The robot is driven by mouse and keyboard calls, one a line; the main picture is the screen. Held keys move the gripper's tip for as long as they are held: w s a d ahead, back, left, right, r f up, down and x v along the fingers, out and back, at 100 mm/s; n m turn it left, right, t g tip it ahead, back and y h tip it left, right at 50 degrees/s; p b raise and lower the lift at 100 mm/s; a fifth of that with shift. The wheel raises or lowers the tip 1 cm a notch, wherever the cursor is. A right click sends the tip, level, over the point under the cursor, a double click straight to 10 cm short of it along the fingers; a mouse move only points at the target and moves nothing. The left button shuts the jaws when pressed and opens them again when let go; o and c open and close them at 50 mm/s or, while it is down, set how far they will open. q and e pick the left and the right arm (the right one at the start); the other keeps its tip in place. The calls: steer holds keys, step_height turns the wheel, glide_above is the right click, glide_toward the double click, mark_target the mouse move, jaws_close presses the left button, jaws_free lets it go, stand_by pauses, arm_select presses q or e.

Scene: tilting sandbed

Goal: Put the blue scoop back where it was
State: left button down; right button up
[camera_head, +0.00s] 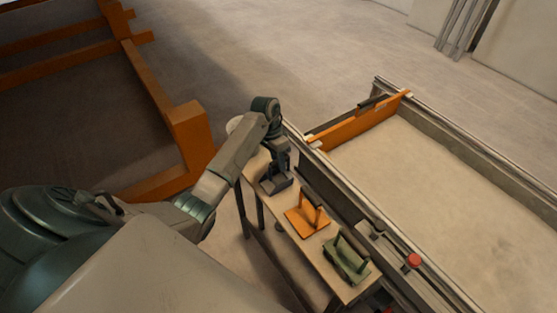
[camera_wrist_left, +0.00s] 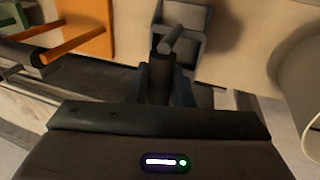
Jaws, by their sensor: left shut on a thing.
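The blue scoop (camera_head: 273,187) looks dark blue-grey and is at the far end of a narrow bench (camera_head: 325,268). In the left wrist view the scoop (camera_wrist_left: 188,18) shows its square pan and a bar-like handle pointing toward the gripper. My left gripper (camera_head: 281,170) is over the scoop, shut on its handle. In the left wrist view the gripper (camera_wrist_left: 168,80) covers the handle's near end. The pan appears to be at the bench top; I cannot tell whether it touches. My right gripper is out of view.
An orange scoop (camera_head: 300,226) and a green scoop (camera_head: 352,272) stand along the bench. A pale round container (camera_wrist_left: 306,85) is close beside the gripper. The sandbed (camera_head: 440,180) with an orange board (camera_head: 362,122) lies to the right. A red button (camera_head: 413,261) is on its near edge.

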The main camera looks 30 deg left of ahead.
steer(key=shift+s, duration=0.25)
arm_select(q)
steer(key=shift+f, duration=0.2)
steer(key=c, duration=1.3)
jaws_free()
steer(key=shift+o, duration=0.2)
steer(key=shift+r, duration=0.15)
steer(key=shift+a+r, duration=0.1)
steer(key=shift+r, duration=0.05)
steer(key=p+v, duration=0.3)
steer(key=v, duration=0.8)
steer(key=shift+r, duration=0.45)
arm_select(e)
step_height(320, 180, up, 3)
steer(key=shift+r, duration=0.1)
